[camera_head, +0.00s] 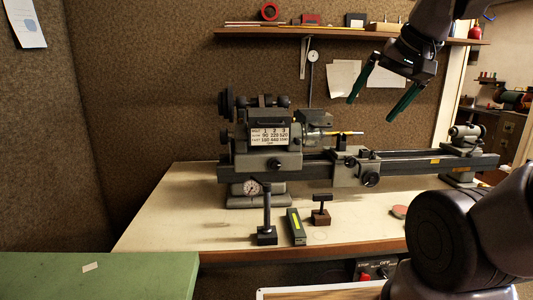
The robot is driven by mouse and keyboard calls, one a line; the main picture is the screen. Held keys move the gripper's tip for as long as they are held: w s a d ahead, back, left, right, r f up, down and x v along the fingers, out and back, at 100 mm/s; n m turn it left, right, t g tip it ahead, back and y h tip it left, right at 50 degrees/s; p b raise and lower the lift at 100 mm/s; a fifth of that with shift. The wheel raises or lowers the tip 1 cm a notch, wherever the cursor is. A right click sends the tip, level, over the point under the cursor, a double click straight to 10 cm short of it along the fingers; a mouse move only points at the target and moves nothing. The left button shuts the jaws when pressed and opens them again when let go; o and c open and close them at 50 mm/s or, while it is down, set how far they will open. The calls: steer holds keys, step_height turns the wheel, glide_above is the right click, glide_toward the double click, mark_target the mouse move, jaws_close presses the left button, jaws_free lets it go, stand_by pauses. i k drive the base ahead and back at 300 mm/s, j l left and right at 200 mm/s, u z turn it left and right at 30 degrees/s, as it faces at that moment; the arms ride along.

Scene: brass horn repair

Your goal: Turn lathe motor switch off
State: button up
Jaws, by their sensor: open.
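The lathe (345,167) stands on the bench, with a speed chart on its headstock. A small switch box (375,267) sits under the bench's front edge. It has a red button at its left and a label that seems to read "OFF"; my arm partly covers its right side. The switch's position is too small to tell. My gripper (371,109) is open and empty at the upper right, its two green fingers pointing down-left. It is well above the lathe bed and far from the switch box.
A shelf (300,32) runs along the wall. A green surface (100,275) lies at the lower left.

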mark_target(383, 272)
steer(key=l+z, duration=0.45)
steer(key=l, duration=0.15)
steer(key=k+j+z, duration=0.1)
steer(key=k, duration=0.8)
